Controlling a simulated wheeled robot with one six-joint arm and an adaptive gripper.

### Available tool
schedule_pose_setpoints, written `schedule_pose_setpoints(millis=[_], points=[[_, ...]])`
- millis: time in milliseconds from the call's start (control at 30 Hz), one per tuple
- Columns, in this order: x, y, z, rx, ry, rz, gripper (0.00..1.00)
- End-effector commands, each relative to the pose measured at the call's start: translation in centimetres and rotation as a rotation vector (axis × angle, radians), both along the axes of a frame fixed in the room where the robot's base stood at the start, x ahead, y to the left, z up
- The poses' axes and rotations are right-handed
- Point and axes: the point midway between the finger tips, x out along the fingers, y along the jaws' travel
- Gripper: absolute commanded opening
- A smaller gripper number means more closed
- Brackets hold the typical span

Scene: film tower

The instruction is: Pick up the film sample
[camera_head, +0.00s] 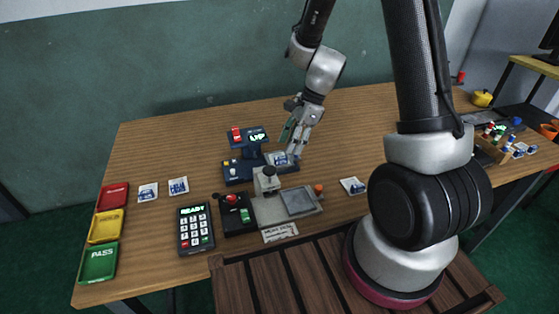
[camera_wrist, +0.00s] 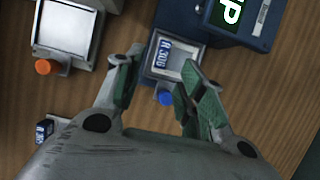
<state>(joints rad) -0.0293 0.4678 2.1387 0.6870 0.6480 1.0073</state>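A film sample (camera_wrist: 172,62) with a pale square and a blue label reading "A 306" lies on the small platform of a dark blue device (camera_wrist: 250,22). It also shows in the head view (camera_head: 279,159), on the front right of that device (camera_head: 238,172). My gripper (camera_head: 291,148) is above this platform. In the wrist view my gripper (camera_wrist: 161,62) is open, with green pads and one finger on each side of the sample. The fingers look apart from the sample; their exact height above it is unclear.
Other samples lie on the table at left (camera_head: 148,192) and right (camera_head: 352,186). A grey press-like device (camera_head: 298,202), a keypad reading "READY" (camera_head: 195,229) and red, yellow and green trays (camera_head: 98,262) stand in front and left. The table's back left is clear.

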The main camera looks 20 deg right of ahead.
Motion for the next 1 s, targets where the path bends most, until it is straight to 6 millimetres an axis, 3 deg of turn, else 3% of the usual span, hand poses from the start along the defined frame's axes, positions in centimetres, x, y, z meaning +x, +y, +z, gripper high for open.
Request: schedule_pose_setpoints(millis=[300, 567, 667, 800, 1000], points=[[0.1, 1.9, -4.2, 0.000, 0.003, 0.004, 0.39], [0.2, 2.1, -4.7, 0.000, -0.001, 0.004, 0.39], [0.2, 2.1, -4.7, 0.000, -0.001, 0.004, 0.27], [0.2, 2.1, -4.7, 0.000, -0.001, 0.004, 0.01], [0.2, 2.1, -4.6, 0.000, -0.001, 0.004, 0.00]])
